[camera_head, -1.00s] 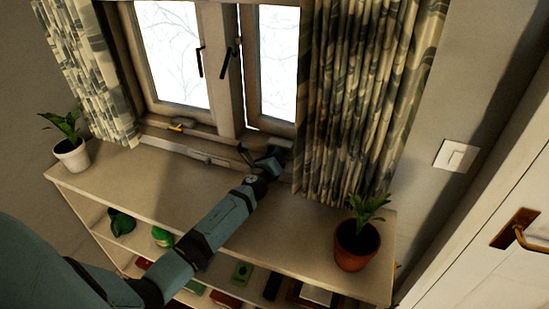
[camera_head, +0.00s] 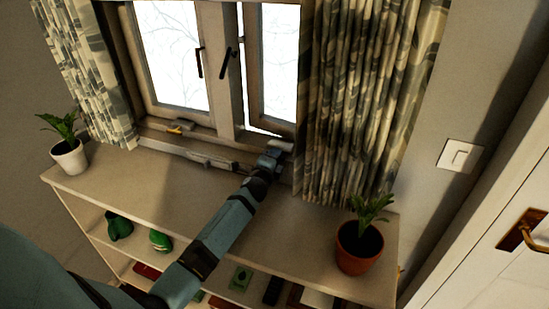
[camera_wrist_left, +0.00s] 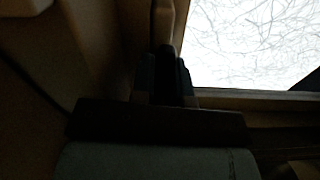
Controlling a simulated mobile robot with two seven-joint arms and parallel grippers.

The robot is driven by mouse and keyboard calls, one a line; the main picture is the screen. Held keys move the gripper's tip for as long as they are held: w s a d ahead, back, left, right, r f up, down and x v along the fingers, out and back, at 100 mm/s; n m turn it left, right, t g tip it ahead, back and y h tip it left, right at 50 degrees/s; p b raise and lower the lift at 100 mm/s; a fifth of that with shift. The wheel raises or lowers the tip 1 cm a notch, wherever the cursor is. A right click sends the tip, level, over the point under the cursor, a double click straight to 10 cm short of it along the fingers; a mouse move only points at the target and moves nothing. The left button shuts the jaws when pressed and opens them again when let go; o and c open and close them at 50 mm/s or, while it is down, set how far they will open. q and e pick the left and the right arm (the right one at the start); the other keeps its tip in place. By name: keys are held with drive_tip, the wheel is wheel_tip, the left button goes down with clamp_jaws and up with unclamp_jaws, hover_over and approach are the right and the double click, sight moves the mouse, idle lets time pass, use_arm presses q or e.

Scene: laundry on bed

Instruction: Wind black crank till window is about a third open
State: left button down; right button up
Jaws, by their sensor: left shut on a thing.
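The right-hand window sash (camera_head: 252,75) stands ajar, with a bright gap along its left and bottom edges. My left gripper (camera_head: 276,152) is at the sill below this sash, close to the right curtain. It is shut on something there. The black crank cannot be made out in the head view, as my gripper covers that spot. In the dark left wrist view my gripper (camera_wrist_left: 164,72) is beside the bright window pane (camera_wrist_left: 255,45), and what is between the fingers is too dark to tell clearly. My right gripper is in neither view.
A patterned curtain (camera_head: 360,90) hangs just right of my gripper. The shelf top (camera_head: 150,185) below the window is mostly clear. A terracotta-potted plant (camera_head: 358,250) stands at its right end and a white-potted plant (camera_head: 69,158) at its left.

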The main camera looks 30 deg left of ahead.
use_arm(q)
drive_tip(key=shift+n, duration=0.5)
drive_tip(key=c, duration=1.1)
unclamp_jaws()
drive_tip(key=v, duration=1.4)
drive_tip(key=shift+a, duration=0.1)
drive_tip(key=shift+f, duration=0.15)
